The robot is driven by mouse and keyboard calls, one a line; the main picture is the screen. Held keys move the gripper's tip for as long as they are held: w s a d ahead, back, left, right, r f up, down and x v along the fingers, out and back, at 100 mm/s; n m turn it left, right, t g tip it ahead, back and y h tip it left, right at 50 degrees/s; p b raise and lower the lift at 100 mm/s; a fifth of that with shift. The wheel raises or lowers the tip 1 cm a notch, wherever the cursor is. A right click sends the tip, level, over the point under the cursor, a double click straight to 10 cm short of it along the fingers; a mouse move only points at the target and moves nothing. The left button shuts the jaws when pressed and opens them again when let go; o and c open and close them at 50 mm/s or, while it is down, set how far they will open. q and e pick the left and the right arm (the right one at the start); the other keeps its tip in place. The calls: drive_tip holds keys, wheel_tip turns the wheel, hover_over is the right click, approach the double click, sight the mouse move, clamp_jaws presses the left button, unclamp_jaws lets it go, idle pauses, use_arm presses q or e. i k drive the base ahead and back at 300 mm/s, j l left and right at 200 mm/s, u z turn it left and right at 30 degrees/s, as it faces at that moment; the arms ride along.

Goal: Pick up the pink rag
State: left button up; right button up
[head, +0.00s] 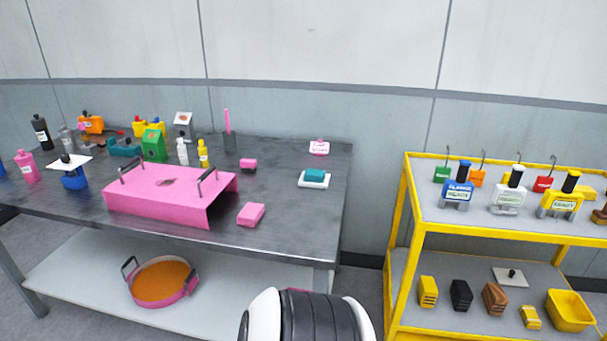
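No cloth is plainly recognisable as a rag. A pink block-like piece (251,214), possibly the folded pink rag, lies on the grey table (290,215) near its front edge, right of a pink bridge-shaped stand. A smaller pink piece (248,164) lies farther back on the table. I cannot tell which of the two is the rag. Neither gripper is in view. A black and white part of my own body fills the bottom middle, in front of the table, with nothing seen held.
The pink stand (150,205) with two dark handles blocks the table's middle. Several bottles and tools crowd the back left. A teal block on a white tray (322,183) lies at right. A pan (162,280) is on the lower shelf. A yellow rack (413,250) stands right.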

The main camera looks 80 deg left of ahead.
sight(249, 216)
drive_tip(key=u, duration=3.1)
drive_tip(key=j, duration=0.15)
drive_tip(key=i, duration=0.05)
